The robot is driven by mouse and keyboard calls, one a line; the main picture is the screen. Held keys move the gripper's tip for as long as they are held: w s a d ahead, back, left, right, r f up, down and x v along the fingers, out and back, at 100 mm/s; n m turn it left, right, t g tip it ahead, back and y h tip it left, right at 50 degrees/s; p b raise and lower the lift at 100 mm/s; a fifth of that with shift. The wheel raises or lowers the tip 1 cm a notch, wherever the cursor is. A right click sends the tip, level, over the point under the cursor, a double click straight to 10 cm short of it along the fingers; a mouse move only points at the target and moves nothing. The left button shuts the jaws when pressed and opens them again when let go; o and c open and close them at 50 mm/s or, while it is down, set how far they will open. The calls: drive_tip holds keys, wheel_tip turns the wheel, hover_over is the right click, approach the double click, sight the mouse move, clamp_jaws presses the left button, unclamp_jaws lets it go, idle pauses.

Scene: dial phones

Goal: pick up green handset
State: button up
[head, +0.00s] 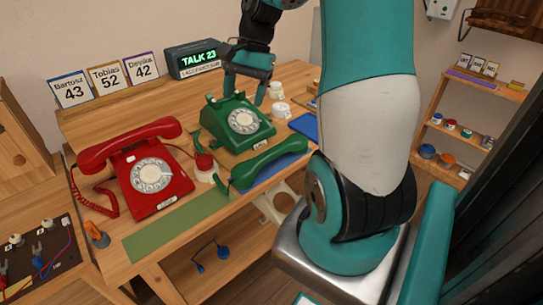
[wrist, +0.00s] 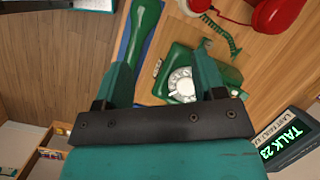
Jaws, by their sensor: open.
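The green handset (head: 268,162) lies off its phone, along the front of the table, partly over a blue mat (head: 290,160). It also shows at the top of the wrist view (wrist: 144,32), ahead of the left finger. The green dial phone (head: 240,122) stands behind it with an empty cradle; its dial shows between my fingers in the wrist view (wrist: 183,85). My gripper (head: 246,92) is open and empty, above the rear of the green phone and apart from the handset. A coiled green cord (wrist: 222,30) shows in the wrist view.
A red phone (head: 155,175) with its handset (head: 128,142) on top stands left. A display reading TALK 23 (head: 196,58) and number cards (head: 107,78) stand at the back. A green mat (head: 178,225) lies clear in front.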

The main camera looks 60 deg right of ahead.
drive_tip(key=s+d+f+m, duration=0.2)
drive_tip(key=d+m, duration=0.1)
drive_tip(key=d, duration=0.3)
drive_tip(key=s+d+f+m, duration=0.1)
drive_tip(key=s+d+m, duration=0.25)
drive_tip(key=d, duration=0.25)
drive_tip(key=b, duration=0.1)
hover_over(273, 151)
drive_tip(key=d, duration=0.2)
wheel_tip(273, 151, down, 11)
drive_tip(key=shift+w+d+r, duration=0.1)
drive_tip(key=shift+r, duration=0.1)
drive_tip(key=shift+x, duration=3)
clamp_jaws()
drive_tip(key=shift+r, duration=0.1)
